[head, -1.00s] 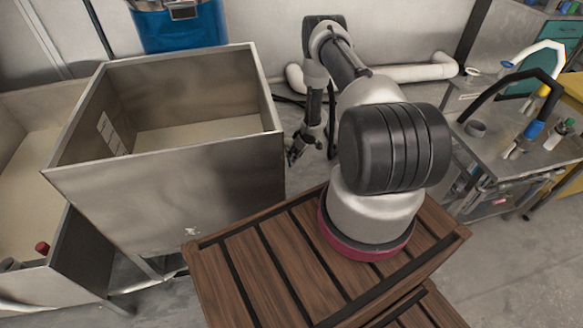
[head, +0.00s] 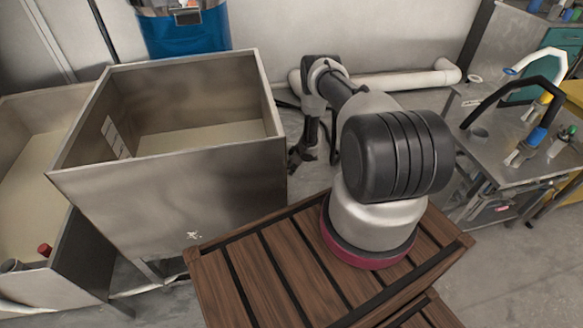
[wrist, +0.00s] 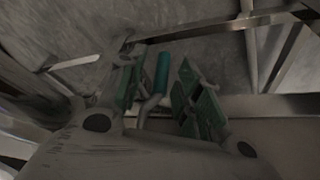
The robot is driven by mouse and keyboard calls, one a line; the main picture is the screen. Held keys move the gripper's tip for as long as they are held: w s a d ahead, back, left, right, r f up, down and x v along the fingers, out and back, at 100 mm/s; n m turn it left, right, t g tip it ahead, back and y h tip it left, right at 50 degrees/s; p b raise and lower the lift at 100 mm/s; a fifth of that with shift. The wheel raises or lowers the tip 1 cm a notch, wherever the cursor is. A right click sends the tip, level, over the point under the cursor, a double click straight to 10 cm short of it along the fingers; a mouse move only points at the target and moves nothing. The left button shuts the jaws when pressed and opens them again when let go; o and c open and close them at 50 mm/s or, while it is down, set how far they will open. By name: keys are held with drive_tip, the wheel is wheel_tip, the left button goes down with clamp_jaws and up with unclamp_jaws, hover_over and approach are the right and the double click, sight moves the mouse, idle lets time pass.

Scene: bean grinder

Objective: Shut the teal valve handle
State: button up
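The teal valve handle (wrist: 162,72) shows in the wrist view as a teal grip on a bent grey rod. It appears between the two fingers of my gripper (wrist: 160,92), nearer the left finger. The fingers have green pads and are spread apart, with a gap to the right of the handle. Whether a finger touches the handle I cannot tell. In the head view my gripper (head: 297,160) hangs low beside the right side of the metal bin (head: 190,195). The handle is not visible there.
Metal frame bars (wrist: 215,27) cross the wrist view close around the fingers. A white pipe (head: 410,79) runs along the back wall. A metal table (head: 515,165) with hoses and tools stands at the right. A blue drum (head: 185,35) stands behind the bin.

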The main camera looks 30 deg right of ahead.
clamp_jaws()
drive_tip(key=shift+a+y, duration=0.1)
drive_tip(key=shift+y, duration=0.2)
drive_tip(key=shift+w+a, duration=0.1)
drive_tip(key=shift+a, duration=0.15)
unclamp_jaws()
